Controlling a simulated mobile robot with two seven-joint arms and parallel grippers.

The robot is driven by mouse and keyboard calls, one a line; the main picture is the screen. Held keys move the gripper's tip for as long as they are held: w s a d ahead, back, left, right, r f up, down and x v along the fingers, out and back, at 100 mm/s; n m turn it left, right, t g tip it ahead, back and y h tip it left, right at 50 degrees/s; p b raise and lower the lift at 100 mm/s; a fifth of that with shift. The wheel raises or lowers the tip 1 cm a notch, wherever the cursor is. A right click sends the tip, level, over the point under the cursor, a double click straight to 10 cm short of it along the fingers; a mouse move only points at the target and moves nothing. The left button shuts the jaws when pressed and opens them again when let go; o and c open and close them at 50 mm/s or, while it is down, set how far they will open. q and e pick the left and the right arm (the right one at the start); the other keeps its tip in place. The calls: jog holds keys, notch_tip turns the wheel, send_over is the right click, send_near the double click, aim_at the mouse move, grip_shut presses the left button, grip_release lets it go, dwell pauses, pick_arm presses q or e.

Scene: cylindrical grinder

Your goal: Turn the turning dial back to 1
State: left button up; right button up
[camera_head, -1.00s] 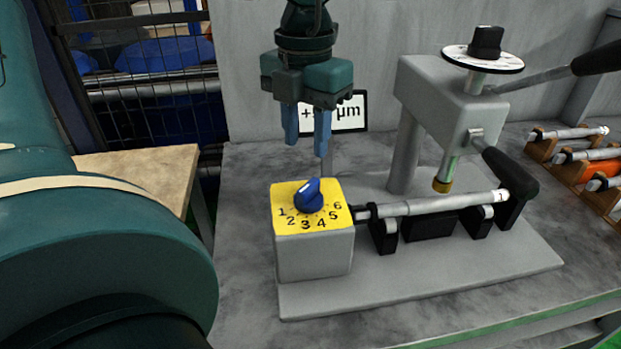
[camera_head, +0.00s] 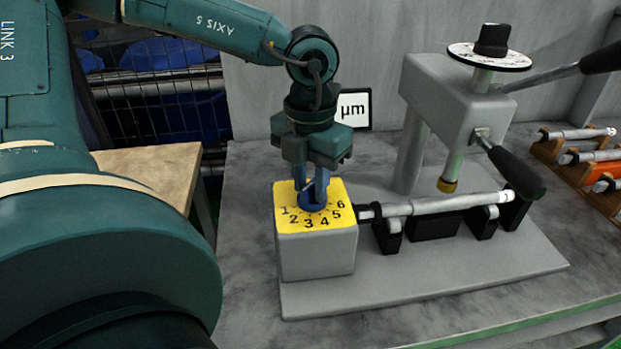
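The turning dial is a blue knob (camera_head: 314,208) on the yellow top (camera_head: 342,190) of a grey box, with the numbers 1 to 6 around it. My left gripper (camera_head: 312,194) points straight down over the dial, its blue fingertips at the knob. The fingers hide the knob's upper part and its pointer, so I cannot read the setting. Fingers and knob are both blue, so I cannot tell whether the fingers are closed on it. My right gripper is not in view.
A grey press (camera_head: 452,105) with black-gripped levers stands right of the dial box. A silver shaft (camera_head: 440,204) lies on black supports. A µm sign (camera_head: 354,110) is partly hidden behind my arm. More shafts (camera_head: 590,155) rest in a rack at far right.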

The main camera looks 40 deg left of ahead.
pick_arm(q)
grip_shut()
